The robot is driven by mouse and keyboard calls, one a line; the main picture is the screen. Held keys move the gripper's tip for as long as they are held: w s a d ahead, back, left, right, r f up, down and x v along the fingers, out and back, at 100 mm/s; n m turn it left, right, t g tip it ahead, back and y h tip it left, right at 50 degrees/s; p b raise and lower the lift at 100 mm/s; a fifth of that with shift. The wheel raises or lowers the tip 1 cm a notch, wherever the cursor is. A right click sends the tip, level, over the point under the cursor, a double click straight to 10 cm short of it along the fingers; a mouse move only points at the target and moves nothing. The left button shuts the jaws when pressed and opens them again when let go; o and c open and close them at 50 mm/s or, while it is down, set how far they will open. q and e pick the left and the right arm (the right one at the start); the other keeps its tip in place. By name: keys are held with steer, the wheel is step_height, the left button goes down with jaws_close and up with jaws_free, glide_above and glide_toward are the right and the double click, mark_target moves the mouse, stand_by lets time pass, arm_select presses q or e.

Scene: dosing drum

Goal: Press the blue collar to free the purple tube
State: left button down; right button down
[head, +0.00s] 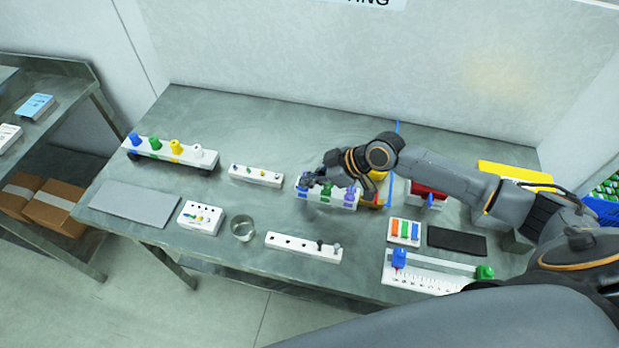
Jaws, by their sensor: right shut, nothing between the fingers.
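A white block (327,200) on the table carries a row of coloured fittings: blue at its left end, green (326,191) in the middle and purple (350,194) at the right. My right gripper (309,182) is shut and empty, over the left end of this block. It covers much of the blue collar (302,190), and I cannot tell whether it touches it. The purple fitting stands in the block; a separate purple tube cannot be made out. My left gripper is not in view.
A rack with coloured knobs (172,153) stands at the back left. White strips (256,175) (303,246), a metal cup (243,228) and a grey plate (134,203) lie around. A ruled slide (430,272) is at the front right. My right arm spans the right side.

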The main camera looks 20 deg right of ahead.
mark_target(312, 193)
steer(key=shift+f, duration=0.5)
step_height(312, 193, down, 2)
steer(key=shift+s+b, duration=0.15)
steer(key=shift+b, duration=0.8)
steer(key=shift+s, duration=0.15)
steer(key=shift+s+d, duration=0.1)
steer(key=shift+d, duration=0.05)
steer(key=v, duration=0.7)
steer(key=shift+w+r, duration=0.15)
steer(key=shift+w, duration=0.2)
steer(key=shift+s+d+r, duration=0.2)
steer(key=shift+r, duration=0.4)
